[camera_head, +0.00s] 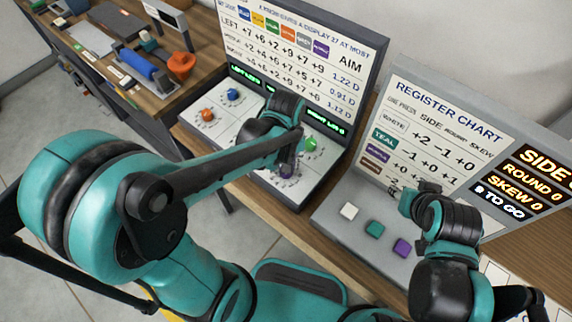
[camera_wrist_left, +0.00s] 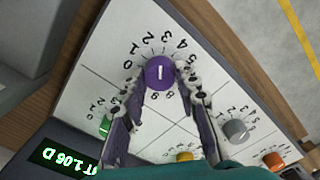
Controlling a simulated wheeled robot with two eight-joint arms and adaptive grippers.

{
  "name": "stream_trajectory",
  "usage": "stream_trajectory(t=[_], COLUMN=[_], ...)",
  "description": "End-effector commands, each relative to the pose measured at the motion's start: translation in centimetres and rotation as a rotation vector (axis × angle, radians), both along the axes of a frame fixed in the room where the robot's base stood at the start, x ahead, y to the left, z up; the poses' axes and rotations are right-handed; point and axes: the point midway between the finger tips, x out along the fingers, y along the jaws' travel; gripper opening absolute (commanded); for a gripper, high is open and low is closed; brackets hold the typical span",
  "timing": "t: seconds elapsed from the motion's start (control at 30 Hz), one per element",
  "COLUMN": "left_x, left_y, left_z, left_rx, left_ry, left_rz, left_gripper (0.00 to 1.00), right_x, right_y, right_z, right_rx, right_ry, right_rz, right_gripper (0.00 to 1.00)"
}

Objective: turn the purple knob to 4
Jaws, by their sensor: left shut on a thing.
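The purple knob (camera_wrist_left: 159,73) sits on a white panel with a ring of printed digits around it. Its white mark runs up the picture in the left wrist view, toward the digits 2 and 3; which one exactly is hard to tell. My left gripper (camera_wrist_left: 160,85) is shut on the purple knob, one finger at each side. In the head view the left gripper (camera_head: 289,160) reaches down to the knob (camera_head: 287,171), which is partly hidden. My right gripper (camera_head: 411,202) is above the grey register console, away from the knob; its fingers are too small to read.
Neighbouring knobs are green (camera_wrist_left: 106,126), grey (camera_wrist_left: 236,130), yellow (camera_wrist_left: 184,157) and orange (camera_wrist_left: 273,160). A green-lit display (camera_wrist_left: 62,159) borders the panel. The register console has white (camera_head: 349,211), teal (camera_head: 375,229) and purple (camera_head: 402,247) buttons. A chart board (camera_head: 300,40) stands behind the knobs.

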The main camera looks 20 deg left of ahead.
Motion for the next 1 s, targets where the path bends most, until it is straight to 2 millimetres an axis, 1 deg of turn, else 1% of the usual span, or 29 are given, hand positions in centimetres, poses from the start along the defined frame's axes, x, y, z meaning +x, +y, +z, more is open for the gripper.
stream_trajectory(t=[0.3, 0.5, 0.73, 1.0], left_x=[-0.01, 0.00, 0.00, 0.00], left_y=[0.00, -0.01, -0.01, -0.01], left_z=[0.00, 0.00, -0.01, -0.02], left_rx=[0.000, 0.000, 0.000, 0.000], left_ry=[0.000, 0.000, 0.000, 0.000], left_rz=[-0.292, -0.449, -0.574, -0.642], left_gripper=[0.02, 0.02, 0.02, 0.02], right_x=[0.00, 0.01, 0.00, 0.00], right_y=[0.00, 0.00, 0.00, 0.00], right_z=[0.28, 0.39, 0.47, 0.50], right_rx=[0.000, 0.000, 0.000, 0.000], right_ry=[0.000, 0.000, 0.000, 0.000], right_rz=[0.000, 0.000, 0.000, 0.000], right_gripper=[0.40, 0.40, 0.40, 0.40])
